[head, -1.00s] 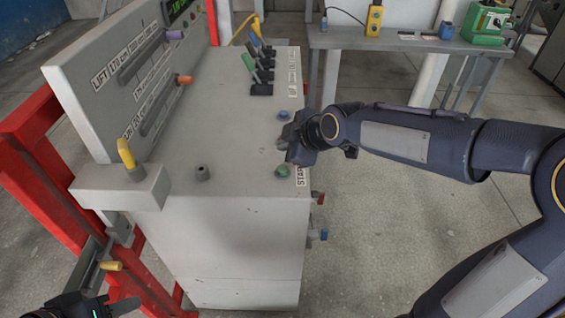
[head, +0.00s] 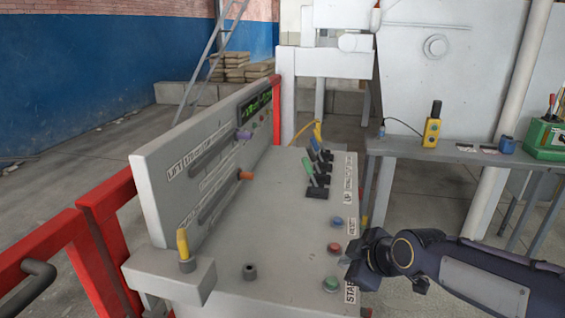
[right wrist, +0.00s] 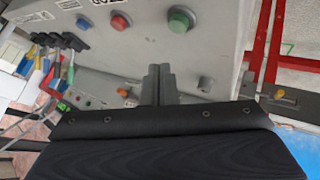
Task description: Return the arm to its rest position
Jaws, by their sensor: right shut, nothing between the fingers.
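My right arm comes in from the lower right in the head view. Its right gripper (head: 354,262) is at the right edge of the grey control console (head: 270,225), beside the red button (head: 334,247) and the green button (head: 331,284). In the right wrist view the right gripper's fingers (right wrist: 160,85) are together with nothing between them. There the red button (right wrist: 120,21) and the green button (right wrist: 181,19) show beyond the fingertips, apart from them. My left gripper is out of view.
Several levers (head: 317,180) stand on the console's far part, with a blue button (head: 337,222) nearer. A yellow handle (head: 183,244) rises at the near left. Red rails (head: 108,232) flank the left side. A grey table (head: 400,146) with a yellow pendant (head: 432,130) stands behind.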

